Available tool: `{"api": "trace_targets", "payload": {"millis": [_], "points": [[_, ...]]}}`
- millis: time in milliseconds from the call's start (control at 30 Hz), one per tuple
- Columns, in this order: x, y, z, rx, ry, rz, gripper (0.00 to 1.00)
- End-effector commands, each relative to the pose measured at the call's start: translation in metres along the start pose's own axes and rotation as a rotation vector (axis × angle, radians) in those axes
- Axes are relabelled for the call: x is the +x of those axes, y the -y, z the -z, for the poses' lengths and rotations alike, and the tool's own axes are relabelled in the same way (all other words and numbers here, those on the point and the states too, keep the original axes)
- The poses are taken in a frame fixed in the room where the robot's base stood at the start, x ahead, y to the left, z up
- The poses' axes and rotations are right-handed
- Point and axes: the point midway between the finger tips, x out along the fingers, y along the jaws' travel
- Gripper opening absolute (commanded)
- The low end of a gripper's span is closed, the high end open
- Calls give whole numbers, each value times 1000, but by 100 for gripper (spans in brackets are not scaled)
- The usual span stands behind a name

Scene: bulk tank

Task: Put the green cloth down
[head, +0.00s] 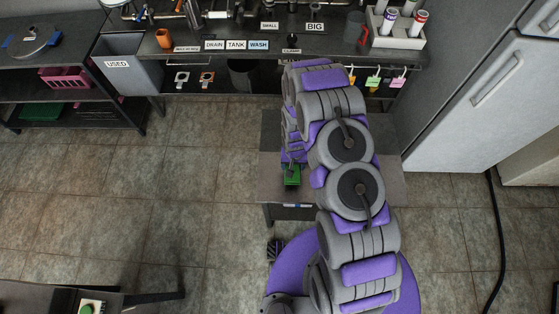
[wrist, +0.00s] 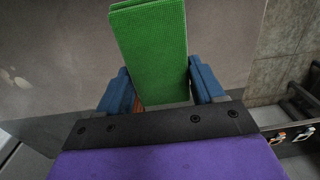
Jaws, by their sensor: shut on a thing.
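The green cloth (wrist: 150,50) is a folded, textured strip in the wrist view. My gripper (wrist: 161,95) has its blue fingers on either side of the cloth and is shut on it. In the head view the cloth (head: 292,175) shows as a small green patch at the end of my arm, over the low grey table (head: 390,185). Most of my gripper is hidden behind my arm there. I cannot tell whether the cloth touches the tabletop.
A grey bin marked USED (head: 117,64) stands at the back left. A counter (head: 240,55) with labels and a rack of tubes (head: 397,28) runs along the back. A white fridge (head: 470,100) stands right. Tiled floor (head: 170,180) is clear on the left.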

Motion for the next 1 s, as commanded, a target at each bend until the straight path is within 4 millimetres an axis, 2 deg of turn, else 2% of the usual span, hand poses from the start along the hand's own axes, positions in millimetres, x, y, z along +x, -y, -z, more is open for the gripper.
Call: {"api": "trace_targets", "payload": {"millis": [33,133,300,467,733,1000], "points": [[3,14,10,-5,-8,0,43],[6,34,21,-6,-4,-4,43],[7,52,34,-4,-1,-4,43],[9,53,38,0,-1,2,43],[41,52,38,-1,-1,2,43],[42,56,38,-2,-2,-4,43]]}}
